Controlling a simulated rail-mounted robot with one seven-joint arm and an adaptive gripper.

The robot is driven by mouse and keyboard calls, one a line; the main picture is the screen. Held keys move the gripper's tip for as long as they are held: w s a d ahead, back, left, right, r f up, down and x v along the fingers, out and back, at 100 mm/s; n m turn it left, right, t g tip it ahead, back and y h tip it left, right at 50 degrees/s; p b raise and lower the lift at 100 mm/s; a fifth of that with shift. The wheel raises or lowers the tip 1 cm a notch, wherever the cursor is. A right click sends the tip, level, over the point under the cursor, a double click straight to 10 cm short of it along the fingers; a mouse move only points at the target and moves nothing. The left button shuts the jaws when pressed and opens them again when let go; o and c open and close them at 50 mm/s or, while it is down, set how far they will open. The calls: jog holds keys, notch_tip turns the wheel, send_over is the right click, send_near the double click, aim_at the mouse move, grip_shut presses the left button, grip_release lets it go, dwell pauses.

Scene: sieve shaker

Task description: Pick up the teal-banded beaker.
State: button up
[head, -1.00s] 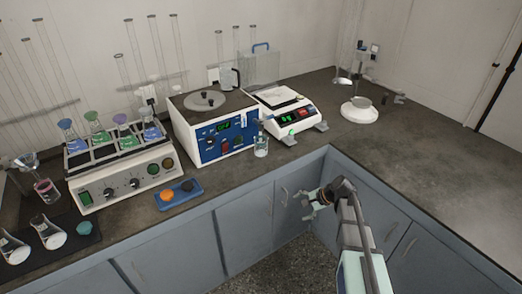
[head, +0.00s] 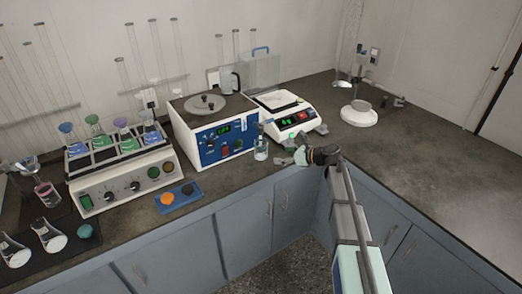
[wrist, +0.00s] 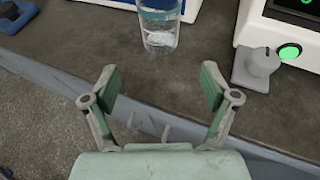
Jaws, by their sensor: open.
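The teal-banded beaker (head: 261,150) is clear glass and stands upright on the dark counter, in front of the blue-and-white machine's right corner. It also shows in the wrist view (wrist: 159,32), with a teal band near its top, some whitish contents at the bottom, and its rim cut off by the frame. My gripper (head: 284,159) is just right of the beaker in the head view, at the counter's front edge. In the wrist view my gripper (wrist: 158,82) has its green-padded fingers spread wide and nothing between them. The beaker is ahead of the fingertips, roughly centred between them, and apart from them.
The blue-and-white machine (head: 213,130) stands behind and left of the beaker. A white balance (head: 290,117) with a green display is behind right; a grey knob-like foot (wrist: 257,66) sits close to the beaker's right. Counter is free left of the beaker, up to a blue tray (head: 178,197).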

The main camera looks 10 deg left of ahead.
aim_at(266, 152)
jog(key=p+x, duration=0.1)
jog(key=x, duration=0.5)
jog(key=shift+w+a+f, duration=0.1)
jog(key=shift+w+a, duration=0.05)
jog(key=x, duration=0.1)
jog(key=p+x, duration=0.1)
jog(key=x, duration=0.1)
jog(key=p+x, duration=0.1)
jog(key=shift+w+a+r, duration=0.2)
jog(key=shift+a+r, duration=0.05)
jog(key=shift+r, duration=0.05)
jog(key=shift+w+a+f, duration=0.15)
jog(key=shift+a+f, duration=0.1)
jog(key=shift+a, duration=0.05)
jog(key=shift+c, duration=0.4)
jog(key=c, duration=1.4)
jog(key=shift+r, duration=0.15)
